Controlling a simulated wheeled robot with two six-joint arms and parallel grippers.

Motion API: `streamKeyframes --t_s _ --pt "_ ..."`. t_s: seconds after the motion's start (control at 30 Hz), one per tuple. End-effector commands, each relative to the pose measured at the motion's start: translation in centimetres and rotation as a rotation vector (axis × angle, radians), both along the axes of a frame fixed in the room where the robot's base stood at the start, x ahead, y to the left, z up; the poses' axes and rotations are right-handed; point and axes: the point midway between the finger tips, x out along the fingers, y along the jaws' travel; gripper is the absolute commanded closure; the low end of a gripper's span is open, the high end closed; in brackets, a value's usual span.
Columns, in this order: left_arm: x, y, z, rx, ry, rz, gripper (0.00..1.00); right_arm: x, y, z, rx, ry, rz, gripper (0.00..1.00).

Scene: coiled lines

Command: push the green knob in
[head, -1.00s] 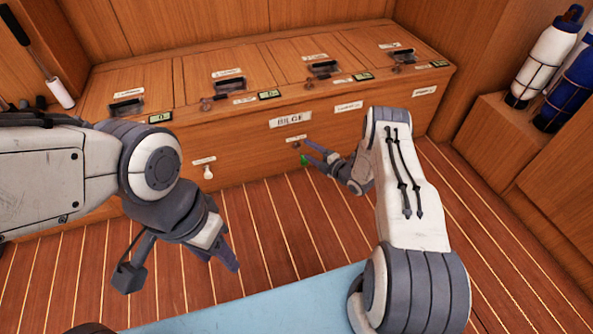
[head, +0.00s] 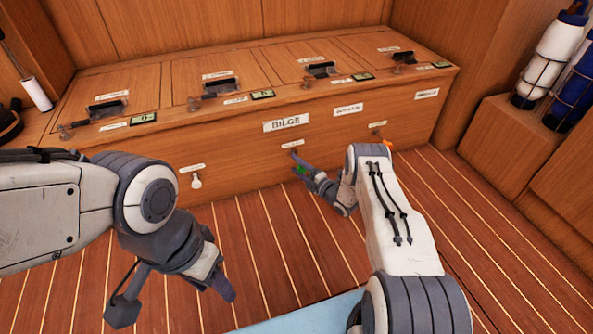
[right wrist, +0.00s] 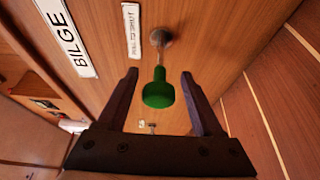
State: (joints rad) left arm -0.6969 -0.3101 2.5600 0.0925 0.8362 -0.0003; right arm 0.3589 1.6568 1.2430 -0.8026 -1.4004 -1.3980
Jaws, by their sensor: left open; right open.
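The green knob (right wrist: 158,92) hangs on a metal stem from the wooden front panel in the right wrist view. It stands out from the panel, between the two open fingers of my right gripper (right wrist: 160,75), with a gap on both sides. My left gripper (head: 174,298) is open and empty above the floor, left of and nearer than the knob.
A white knob (head: 196,182) and an orange knob (head: 386,146) are on the same locker front (head: 240,140). The BILGE label (head: 285,123) is above. Black-handled lids line the top. Bottles (head: 548,55) stand at right. The striped floor in front is clear.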

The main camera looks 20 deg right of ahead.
Motion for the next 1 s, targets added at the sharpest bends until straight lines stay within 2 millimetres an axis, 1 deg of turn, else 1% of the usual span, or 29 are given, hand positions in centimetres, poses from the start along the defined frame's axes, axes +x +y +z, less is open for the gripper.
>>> streamKeyframes --t_s 0.03,0.1,0.37,0.4,0.47,0.5,0.57,1.0 --pt "0.0 0.0 -0.44 0.0 0.0 0.0 0.5 0.4 0.14 -0.09 -0.001 -0.003 0.0 0.33" --pt "0.0 0.0 -0.52 0.0 0.0 0.0 0.5 0.65 0.14 0.03 0.0 -0.002 -0.002 0.33" --pt "-0.01 0.0 -0.46 0.0 0.0 0.0 0.5 0.76 0.18 0.15 0.0 -0.001 -0.002 0.33" --pt "-0.01 0.0 -0.46 0.0 0.0 0.0 0.5 0.76 0.19 0.14 0.0 -0.001 -0.002 0.4" --pt "-0.01 0.0 -0.46 0.0 0.0 0.0 0.5 0.75 0.19 0.13 0.0 -0.001 -0.002 0.63" --pt "-0.01 0.0 -0.46 0.0 0.0 0.0 0.5 0.75 0.19 0.12 0.0 -0.001 -0.002 0.78" --pt "0.0 -0.01 -0.46 0.0 0.0 0.0 0.5 0.75 0.2 0.12 0.0 -0.001 -0.002 1.0" --pt "-0.01 0.0 -0.46 0.0 0.0 0.0 0.5 0.72 0.2 0.1 0.0 -0.001 -0.002 1.0"
